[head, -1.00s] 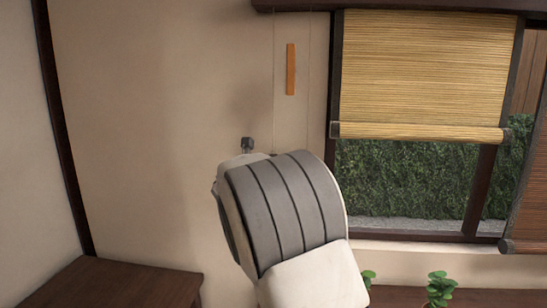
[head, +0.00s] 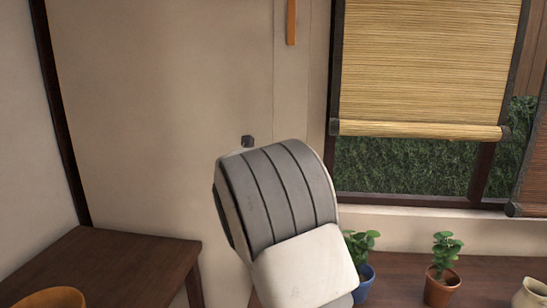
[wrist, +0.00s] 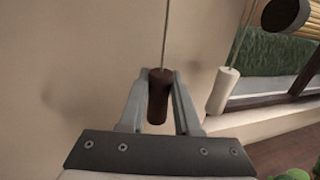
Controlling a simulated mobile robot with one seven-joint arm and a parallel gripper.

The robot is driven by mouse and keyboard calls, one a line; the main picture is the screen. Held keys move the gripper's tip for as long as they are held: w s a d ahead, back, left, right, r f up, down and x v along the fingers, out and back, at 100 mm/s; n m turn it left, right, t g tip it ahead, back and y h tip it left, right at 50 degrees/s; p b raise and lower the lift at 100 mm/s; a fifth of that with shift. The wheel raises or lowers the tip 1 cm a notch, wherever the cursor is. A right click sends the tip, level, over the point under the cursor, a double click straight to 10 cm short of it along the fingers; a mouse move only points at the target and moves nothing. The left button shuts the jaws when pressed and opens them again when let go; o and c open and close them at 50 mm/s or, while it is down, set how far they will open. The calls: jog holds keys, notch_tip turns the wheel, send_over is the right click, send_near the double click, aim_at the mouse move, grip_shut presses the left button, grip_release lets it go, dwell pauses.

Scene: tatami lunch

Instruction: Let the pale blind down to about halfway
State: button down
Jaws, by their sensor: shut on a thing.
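The pale blind (head: 425,70) hangs over the upper part of the window, with its bottom roll (head: 420,130) above a strip of green hedge. The end of this roll also shows at the top right of the wrist view (wrist: 288,14). My gripper (wrist: 160,88) is shut on a dark brown cord pull (wrist: 158,102), which hangs upright on its cord between the fingers. A pale cord pull (wrist: 222,92) hangs free just right of the fingers, slightly tilted. In the head view my arm hides the gripper and both pulls.
A darker blind (head: 532,175) hangs at the right edge. Potted plants (head: 442,268) stand on a wooden surface below the window. A wooden table (head: 110,265) with an orange bowl (head: 48,301) is at lower left. An orange wooden strip (head: 291,22) is on the wall.

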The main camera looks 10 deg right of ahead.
jog(key=c, duration=0.6)
grip_release()
jog(key=p+v, duration=0.1)
jog(key=v, duration=1.6)
jog(key=shift+s, duration=0.2)
